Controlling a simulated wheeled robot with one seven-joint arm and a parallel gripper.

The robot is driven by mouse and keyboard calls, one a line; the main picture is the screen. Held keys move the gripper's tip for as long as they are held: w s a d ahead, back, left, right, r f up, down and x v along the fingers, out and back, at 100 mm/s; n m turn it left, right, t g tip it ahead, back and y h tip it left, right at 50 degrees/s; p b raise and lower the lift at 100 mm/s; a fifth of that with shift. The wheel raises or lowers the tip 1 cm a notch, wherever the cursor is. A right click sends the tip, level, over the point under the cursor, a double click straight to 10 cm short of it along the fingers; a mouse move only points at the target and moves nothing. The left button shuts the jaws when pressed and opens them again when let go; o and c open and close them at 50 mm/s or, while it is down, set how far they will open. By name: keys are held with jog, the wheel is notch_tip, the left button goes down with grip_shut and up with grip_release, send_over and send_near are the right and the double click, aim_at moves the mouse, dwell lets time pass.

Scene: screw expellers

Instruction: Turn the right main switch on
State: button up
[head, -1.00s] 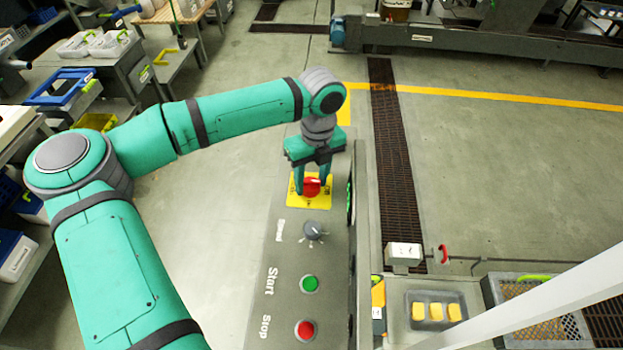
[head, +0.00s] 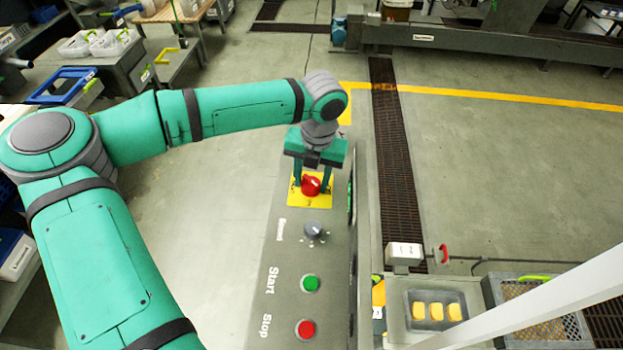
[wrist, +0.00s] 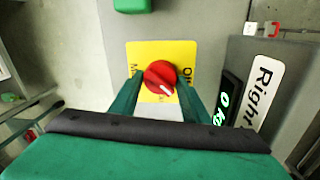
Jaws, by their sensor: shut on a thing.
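The right main switch is a red round knob (head: 311,187) with a white mark, on a yellow plate (head: 296,201) at the far end of the grey control panel. In the wrist view the knob (wrist: 160,75) sits at the centre of the yellow plate (wrist: 134,52), its white mark pointing to the lower right. My gripper (head: 311,184) comes down from above with one finger on each side of the knob, shut on it. In the wrist view my gripper (wrist: 158,88) hides part of the plate's lettering.
The panel also carries a speed dial (head: 313,230), a green Start button (head: 310,284) and a red Stop button (head: 305,329). A "Right" label (wrist: 262,92) and a lit display (wrist: 224,108) are beside the switch. Open floor lies to the right beyond the drain grate (head: 395,150).

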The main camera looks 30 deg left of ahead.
aim_at(312, 184)
jog(key=m, duration=0.4)
jog(key=shift+m, duration=0.3)
jog(key=shift+s+m+t, duration=0.1)
jog(key=shift+m+t, duration=0.2)
jog(key=shift+m, duration=2)
jog(key=o, duration=1)
jog(key=shift+r, duration=0.45)
jog(key=r, duration=0.9)
jog(key=shift+s+d+r, duration=0.25)
jog(key=shift+d+r, duration=0.1)
jog(key=shift+r, duration=0.05)
